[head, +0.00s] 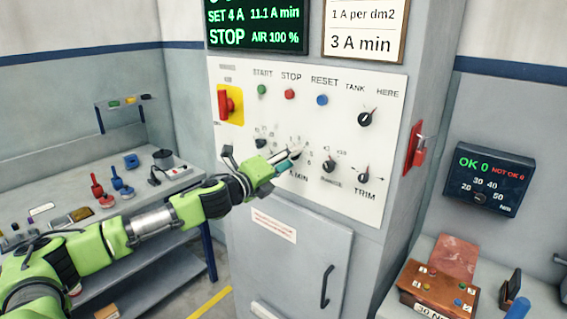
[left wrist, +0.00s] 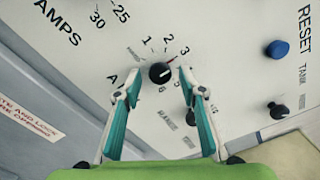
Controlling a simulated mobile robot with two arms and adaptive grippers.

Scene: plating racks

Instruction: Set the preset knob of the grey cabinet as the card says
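The grey cabinet (head: 297,248) has a white control panel (head: 228,146) with knobs and buttons. In the head view the left gripper (head: 288,160) covers this part of the panel. The card (head: 364,28) reads "1 A per dm2" and "3 A min". My right gripper is not in view.
The display (head: 257,22) reads SET 4 A, 11.1 A min, STOP. Neighbouring knobs are RANGE (head: 328,165) and TRIM (head: 363,173). A red lever switch (head: 417,150) juts from the cabinet's right side. A workbench (head: 140,200) stands at the left.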

